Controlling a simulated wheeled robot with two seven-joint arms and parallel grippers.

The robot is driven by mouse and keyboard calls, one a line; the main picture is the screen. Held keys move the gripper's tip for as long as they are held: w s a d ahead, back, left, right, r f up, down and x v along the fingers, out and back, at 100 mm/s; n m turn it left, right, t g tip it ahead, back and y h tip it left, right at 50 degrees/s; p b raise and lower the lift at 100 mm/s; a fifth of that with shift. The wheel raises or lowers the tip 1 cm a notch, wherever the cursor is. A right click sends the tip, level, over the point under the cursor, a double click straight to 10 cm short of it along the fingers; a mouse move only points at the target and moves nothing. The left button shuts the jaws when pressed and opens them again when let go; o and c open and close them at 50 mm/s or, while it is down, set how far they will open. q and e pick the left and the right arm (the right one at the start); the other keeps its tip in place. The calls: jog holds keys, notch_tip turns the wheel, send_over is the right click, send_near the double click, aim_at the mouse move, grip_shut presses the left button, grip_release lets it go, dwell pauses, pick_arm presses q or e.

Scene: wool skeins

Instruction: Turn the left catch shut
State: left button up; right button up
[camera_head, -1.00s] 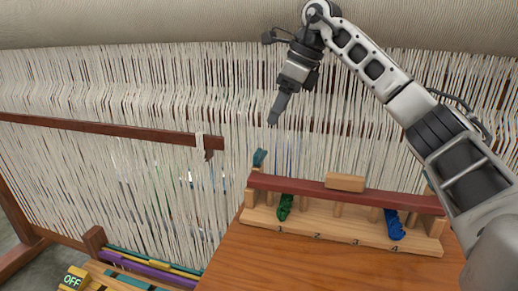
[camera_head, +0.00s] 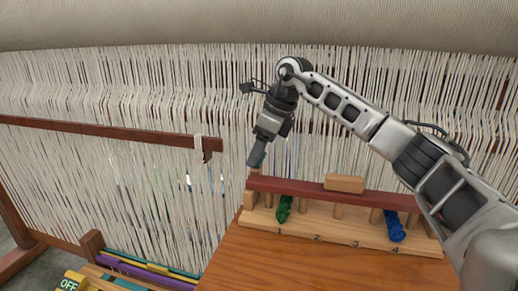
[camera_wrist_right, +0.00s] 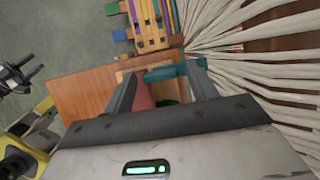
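The rack (camera_head: 396,238) stands on the wooden table with its dark red bar (camera_head: 290,187) across the top. The left catch, a teal piece, is at the bar's left end; in the head view my gripper covers it, and it shows in the right wrist view (camera_wrist_right: 165,72). My right gripper (camera_head: 257,160) points down at this end. In the right wrist view its fingers (camera_wrist_right: 161,72) are apart, with the teal catch crossing between their tips; I cannot tell whether they touch it. A dark forked part (camera_wrist_right: 20,77) at the wrist view's left edge may be my left gripper.
A green skein (camera_head: 284,208) and a blue skein (camera_head: 394,226) hang in the rack. Loom threads (camera_head: 130,180) rise close behind. The table (camera_head: 270,262) is clear in front.

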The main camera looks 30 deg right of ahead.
jog(key=c, duration=0.7)
jog(key=shift+c, duration=0.2)
